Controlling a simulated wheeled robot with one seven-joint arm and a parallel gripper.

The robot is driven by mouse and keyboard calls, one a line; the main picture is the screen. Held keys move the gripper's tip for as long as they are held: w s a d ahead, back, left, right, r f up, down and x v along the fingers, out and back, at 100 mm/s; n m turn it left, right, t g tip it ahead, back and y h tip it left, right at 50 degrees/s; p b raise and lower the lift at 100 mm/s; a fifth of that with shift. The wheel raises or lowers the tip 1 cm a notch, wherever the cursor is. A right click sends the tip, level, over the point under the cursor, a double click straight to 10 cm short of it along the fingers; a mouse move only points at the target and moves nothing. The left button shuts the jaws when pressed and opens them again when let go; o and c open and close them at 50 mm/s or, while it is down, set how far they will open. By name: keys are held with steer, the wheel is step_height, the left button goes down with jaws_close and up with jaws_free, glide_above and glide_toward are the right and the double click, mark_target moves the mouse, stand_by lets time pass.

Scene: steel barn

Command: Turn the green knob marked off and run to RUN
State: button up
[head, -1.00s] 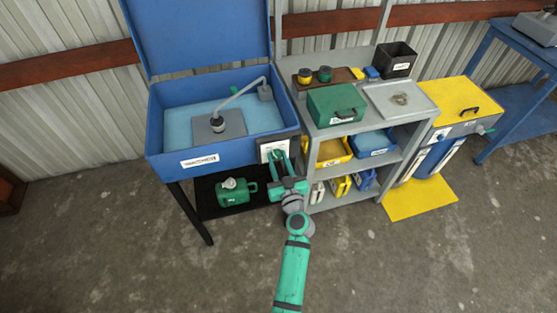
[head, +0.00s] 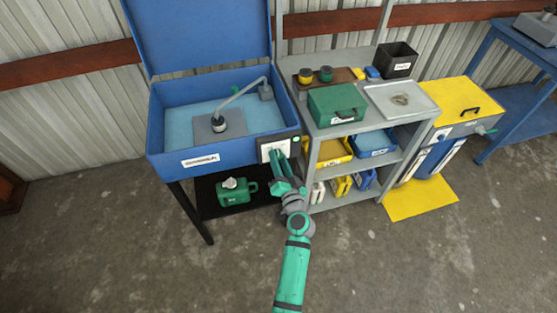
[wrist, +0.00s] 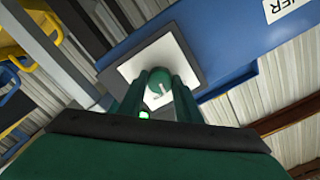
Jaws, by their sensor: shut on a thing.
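The green knob (wrist: 159,85) is on a white plate (wrist: 153,62) on the dark control box at the right front corner of the blue washer (head: 166,141). In the wrist view a pale mark shows on the knob's face. My gripper (wrist: 159,92) is shut on the knob, one finger on each side of it. In the head view my gripper (head: 279,158) reaches up to the white plate (head: 266,151) and hides the knob. The off and run lettering is too small or covered to read. A small light green spot (wrist: 145,114) shows beside the fingers.
A grey shelf unit (head: 315,158) with bins and a green case (head: 336,104) stands close to the right of my gripper. A green can (head: 236,191) sits on the black lower shelf under the washer. The concrete floor in front is clear.

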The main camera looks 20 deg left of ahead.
steer(key=m, duration=0.5)
steer(key=shift+m, duration=0.3)
steer(key=shift+d, duration=0.1)
stand_by(0.3)
steer(key=o, duration=1.1)
steer(key=shift+c, duration=0.2)
steer(key=v, duration=1)
steer(key=shift+s+d, duration=0.2)
steer(key=shift+s, duration=0.1)
steer(key=shift+w, duration=0.1)
